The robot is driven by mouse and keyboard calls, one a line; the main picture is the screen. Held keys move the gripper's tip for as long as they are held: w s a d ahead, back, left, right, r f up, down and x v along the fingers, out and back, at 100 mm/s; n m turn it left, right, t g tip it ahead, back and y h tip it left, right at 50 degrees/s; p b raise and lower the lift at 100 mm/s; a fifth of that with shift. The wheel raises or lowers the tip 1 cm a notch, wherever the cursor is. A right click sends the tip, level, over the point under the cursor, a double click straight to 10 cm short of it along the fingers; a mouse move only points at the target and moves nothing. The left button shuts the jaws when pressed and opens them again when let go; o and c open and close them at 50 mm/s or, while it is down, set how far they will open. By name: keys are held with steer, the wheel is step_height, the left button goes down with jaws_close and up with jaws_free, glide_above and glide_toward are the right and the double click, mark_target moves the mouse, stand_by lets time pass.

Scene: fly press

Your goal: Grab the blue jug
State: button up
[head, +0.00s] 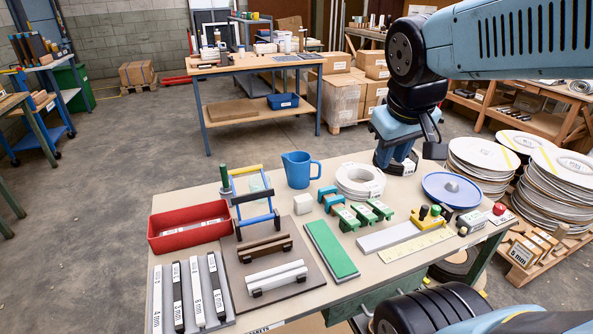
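The blue jug (300,170) stands upright near the back edge of the worktable, left of a stack of white rings. Its handle points right, and nothing touches it. My arm comes in from the upper right and bends down over the table's back right. My gripper (411,148) is at its lower end, right of the jug and apart from it. One dark finger shows on its right side. The other side blends with the blue and black parts behind, so I cannot tell its opening.
The white rings (360,180) stand between the jug and my gripper.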

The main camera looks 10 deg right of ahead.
steer(key=w+d+f+n+g+h, duration=0.2)
steer(key=w+d+f+n+h, duration=0.25)
steer(key=w+n, duration=0.2)
steer(key=n+t+h, duration=0.2)
steer(key=n+t, duration=0.7)
steer(key=n, duration=1.2)
glide_toward(304, 171)
steer(key=shift+m, duration=0.25)
steer(key=s+d, duration=0.1)
steer(key=s+d+r, duration=0.1)
steer(key=s+d, duration=0.1)
steer(key=shift+s+d+r, duration=0.25)
steer(key=shift+d+r, duration=0.05)
steer(key=shift+d, duration=0.05)
steer(key=shift+w+f+y, duration=0.15)
steer(key=shift+f+y, duration=0.05)
steer(key=shift+y, duration=0.05)
steer(key=x, duration=0.8)
steer(key=shift+d, duration=0.1)
steer(key=shift+x, duration=2.7)
steer(key=shift+w+r, duration=0.1)
steer(key=shift+r, duration=0.05)
